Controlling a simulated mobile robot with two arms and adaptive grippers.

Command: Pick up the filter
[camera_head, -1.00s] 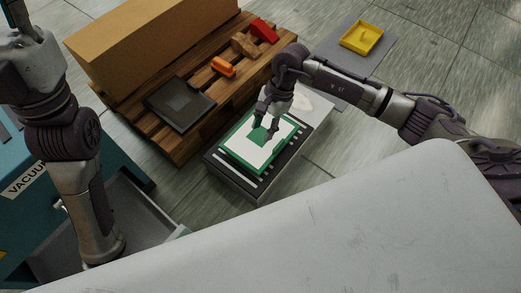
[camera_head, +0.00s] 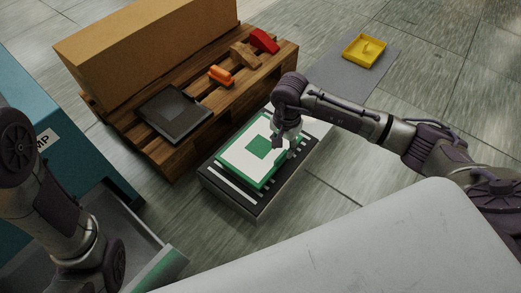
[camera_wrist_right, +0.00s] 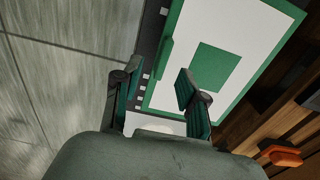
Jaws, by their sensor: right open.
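The filter looks to be the flat white panel with a green frame and a green centre square (camera_head: 238,152). It lies on a dark slotted base with a pale side (camera_head: 233,195). In the right wrist view the filter (camera_wrist_right: 235,28) fills the upper middle, with a raised green strip (camera_wrist_right: 166,56) along its near-left edge. My right gripper (camera_head: 284,146) is at the filter's right edge. Contact cannot be told. My left gripper is outside both views.
A wooden pallet (camera_head: 165,150) behind the base carries a large cardboard box (camera_head: 150,45), a dark flat plate (camera_head: 175,112) and small orange and red parts (camera_head: 221,75). A yellow tray (camera_head: 364,50) lies on a grey mat (camera_head: 335,75). A teal machine (camera_head: 65,120) stands left.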

